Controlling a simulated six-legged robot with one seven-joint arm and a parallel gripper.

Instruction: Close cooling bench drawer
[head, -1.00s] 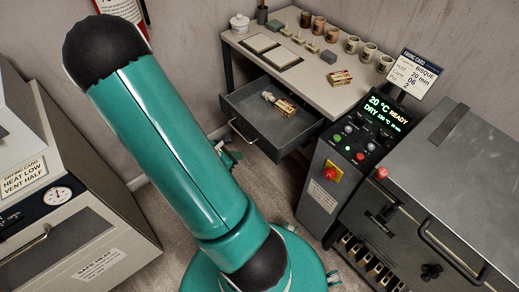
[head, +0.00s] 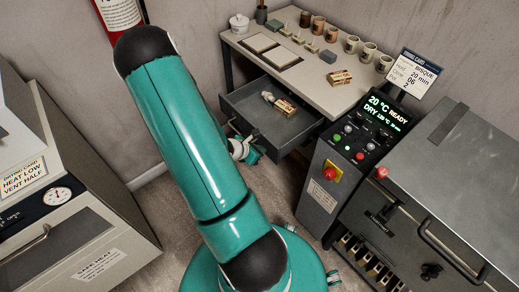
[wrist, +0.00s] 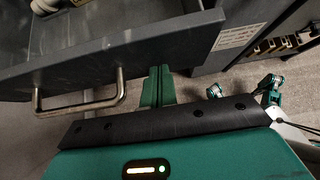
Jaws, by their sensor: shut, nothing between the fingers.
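The cooling bench drawer (head: 264,138) is pulled out below the bench top in the head view. A small box (head: 285,106) and a pale object (head: 268,97) lie inside it. In the wrist view the drawer's dark front (wrist: 150,48) crosses the upper left, with its metal bar handle (wrist: 78,104) on the near face. My gripper (wrist: 158,75) is shut and empty, with its teal fingers close to the drawer front, right of the handle. Whether the tips touch the front cannot be told. In the head view my arm hides part of the area left of the drawer.
The bench top (head: 300,65) holds mugs, tiles and a small box. A control panel (head: 350,150) and a kiln-like unit (head: 430,190) stand right of the drawer. A drying cabinet (head: 70,200) stands at the left.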

